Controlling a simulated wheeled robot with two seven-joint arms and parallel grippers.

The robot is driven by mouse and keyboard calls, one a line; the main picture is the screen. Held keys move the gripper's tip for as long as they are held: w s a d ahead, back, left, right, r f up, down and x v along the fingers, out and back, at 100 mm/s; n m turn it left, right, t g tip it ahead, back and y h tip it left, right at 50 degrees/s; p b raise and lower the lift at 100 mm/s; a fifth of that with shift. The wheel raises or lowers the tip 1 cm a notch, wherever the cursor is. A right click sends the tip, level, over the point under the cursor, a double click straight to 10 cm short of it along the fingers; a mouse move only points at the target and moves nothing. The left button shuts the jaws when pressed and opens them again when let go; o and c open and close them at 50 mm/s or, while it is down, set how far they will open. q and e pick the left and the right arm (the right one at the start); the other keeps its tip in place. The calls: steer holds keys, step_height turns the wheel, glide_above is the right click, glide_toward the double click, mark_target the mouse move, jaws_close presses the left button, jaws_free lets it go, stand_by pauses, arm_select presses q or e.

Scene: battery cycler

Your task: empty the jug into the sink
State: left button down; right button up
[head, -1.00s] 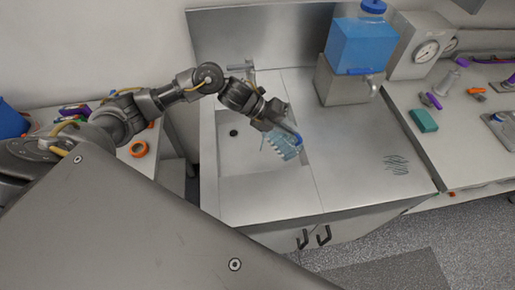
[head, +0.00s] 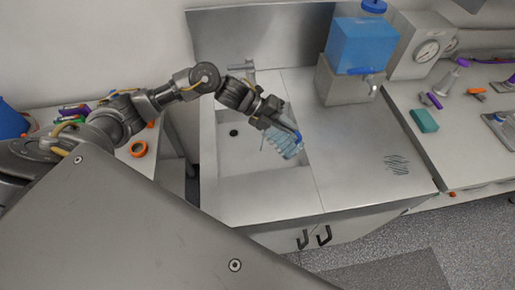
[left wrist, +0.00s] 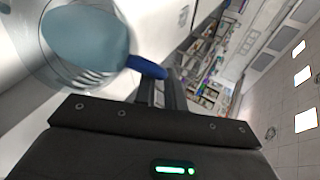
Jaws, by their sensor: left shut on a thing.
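The jug (head: 284,143) is clear with a bluish look and a blue handle, and hangs tilted over the right part of the sink basin (head: 240,182). My left gripper (head: 290,132) is shut on the jug's blue handle. In the left wrist view the jug (left wrist: 88,42) shows with bluish liquid and white marks, and its blue handle (left wrist: 147,67) runs to the fingers (left wrist: 160,90). I cannot tell whether liquid is flowing out. My right gripper is not in view.
A tap (head: 249,72) stands behind the basin. A blue water tank (head: 361,46) with a spigot sits on a steel block to the right. The steel drainboard (head: 345,145) is mostly clear. An orange ring (head: 138,148) lies on the left counter.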

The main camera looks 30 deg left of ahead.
arm_select(q)
steer(key=shift+w+a+r+n+h+b, duration=0.1)
steer(key=shift+a+r+n+h+b, duration=0.1)
steer(key=shift+a+r+h, duration=0.3)
steer(key=shift+w+a+r+n+h+b, duration=0.1)
steer(key=shift+a+r+n+h+b, duration=0.15)
steer(key=shift+a+h, duration=0.4)
stand_by(1.6)
steer(key=shift+a+b, duration=0.25)
steer(key=shift+b, duration=0.15)
